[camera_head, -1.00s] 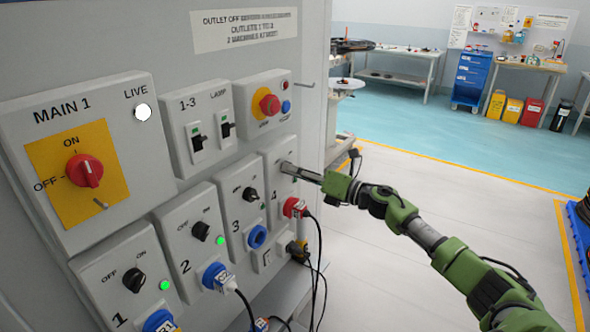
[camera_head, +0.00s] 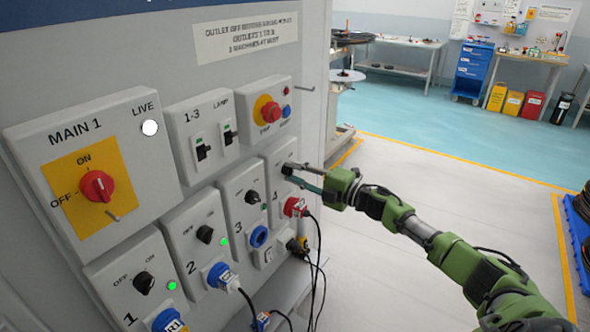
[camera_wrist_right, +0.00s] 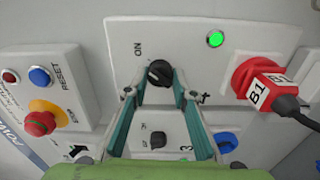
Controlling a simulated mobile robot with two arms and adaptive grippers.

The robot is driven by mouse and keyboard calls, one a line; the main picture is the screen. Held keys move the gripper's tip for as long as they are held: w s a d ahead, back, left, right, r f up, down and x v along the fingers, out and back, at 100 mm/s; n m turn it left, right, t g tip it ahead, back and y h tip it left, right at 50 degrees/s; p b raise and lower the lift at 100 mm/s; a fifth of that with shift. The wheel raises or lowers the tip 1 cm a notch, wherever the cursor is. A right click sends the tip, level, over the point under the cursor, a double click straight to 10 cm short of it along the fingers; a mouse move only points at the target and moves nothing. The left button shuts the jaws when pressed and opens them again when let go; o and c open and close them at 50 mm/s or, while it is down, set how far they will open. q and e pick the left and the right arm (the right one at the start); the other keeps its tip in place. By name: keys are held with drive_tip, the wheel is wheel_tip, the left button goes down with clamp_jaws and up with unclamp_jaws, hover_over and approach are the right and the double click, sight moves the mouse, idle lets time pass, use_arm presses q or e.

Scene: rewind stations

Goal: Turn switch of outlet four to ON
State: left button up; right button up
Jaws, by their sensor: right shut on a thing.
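The outlet four panel (camera_head: 279,152) is on the right of the grey cabinet front. Its black switch knob (camera_wrist_right: 159,72) shows between my right fingertips in the wrist view, with an ON label to its upper left. A green lamp (camera_wrist_right: 215,39) on this panel is lit. My right gripper (camera_head: 288,168) reaches the panel from the right and is shut on the knob; the fingers hide the knob in the head view. It also shows in the wrist view (camera_wrist_right: 161,84). My left gripper is not in view.
A red plug (camera_wrist_right: 262,82) marked B1 with a black cable sits beside the knob. Outlet three's black knob (camera_head: 252,197) is to the left. A red emergency button (camera_head: 269,110) is above. Cables hang below the outlets.

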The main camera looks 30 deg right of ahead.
drive_tip(key=shift+m+p, duration=0.3)
drive_tip(key=shift+m, duration=0.7)
drive_tip(key=o, duration=1.1)
drive_tip(key=shift+s+d, duration=0.1)
drive_tip(key=v, duration=1.1)
drive_tip(key=shift+s+d, duration=0.15)
drive_tip(key=shift+s, duration=0.2)
drive_tip(key=shift+f, duration=0.1)
